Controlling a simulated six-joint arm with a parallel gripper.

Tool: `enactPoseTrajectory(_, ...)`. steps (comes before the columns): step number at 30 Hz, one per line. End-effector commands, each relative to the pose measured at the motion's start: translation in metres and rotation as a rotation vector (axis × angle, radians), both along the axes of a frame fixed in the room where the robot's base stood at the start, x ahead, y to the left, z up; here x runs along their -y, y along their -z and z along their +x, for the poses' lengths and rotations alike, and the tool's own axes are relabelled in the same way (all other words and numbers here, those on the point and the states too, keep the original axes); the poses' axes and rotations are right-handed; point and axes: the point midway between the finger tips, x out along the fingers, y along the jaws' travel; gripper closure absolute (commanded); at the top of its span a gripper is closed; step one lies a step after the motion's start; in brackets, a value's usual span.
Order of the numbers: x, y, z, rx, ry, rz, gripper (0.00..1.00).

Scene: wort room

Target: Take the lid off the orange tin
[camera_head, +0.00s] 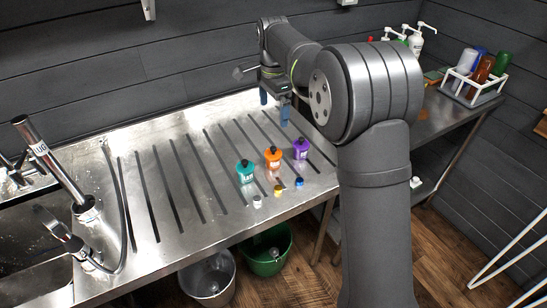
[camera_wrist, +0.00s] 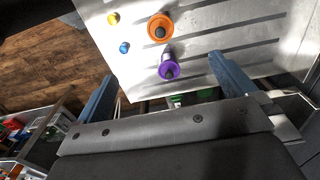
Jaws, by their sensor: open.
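The orange tin (camera_head: 273,161) stands upright on the steel drainboard, with a dark knobbed lid (camera_head: 274,150) on top. It stands between a teal tin (camera_head: 245,172) on the left and a purple tin (camera_head: 300,149) on the right. The wrist view shows the orange tin (camera_wrist: 160,27) from above, with the purple tin (camera_wrist: 169,66) nearer to me. My gripper (camera_head: 274,112) is open and empty above the drainboard, behind the tins and apart from them. Its two blue fingers (camera_wrist: 165,90) show in the wrist view. The teal tin is not seen there.
Small white (camera_head: 257,201), yellow (camera_head: 278,190) and blue (camera_head: 299,182) pieces lie in front of the tins. A faucet and sink (camera_head: 35,240) are at left. A white bottle rack (camera_head: 472,88) stands at right. The slotted drainboard (camera_head: 140,215) left of the tins is clear.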

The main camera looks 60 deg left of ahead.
Motion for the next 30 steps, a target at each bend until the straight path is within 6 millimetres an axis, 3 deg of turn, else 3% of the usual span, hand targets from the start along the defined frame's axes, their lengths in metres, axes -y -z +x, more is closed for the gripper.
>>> enactPoseTrajectory(11,0.0000,0.0000,0.0000,0.000,0.000,0.000,0.00)
enactPoseTrajectory(15,0.0000,0.0000,0.0000,0.000,0.000,0.000,0.21)
enactPoseTrajectory(23,0.0000,-0.0001,0.0000,0.000,-0.006,0.000,0.21)
enactPoseTrajectory(26,0.0002,-0.0009,-0.0002,0.000,-0.059,0.000,0.21)
enactPoseTrajectory(30,0.0009,-0.0037,-0.0009,0.000,-0.262,0.001,0.21)
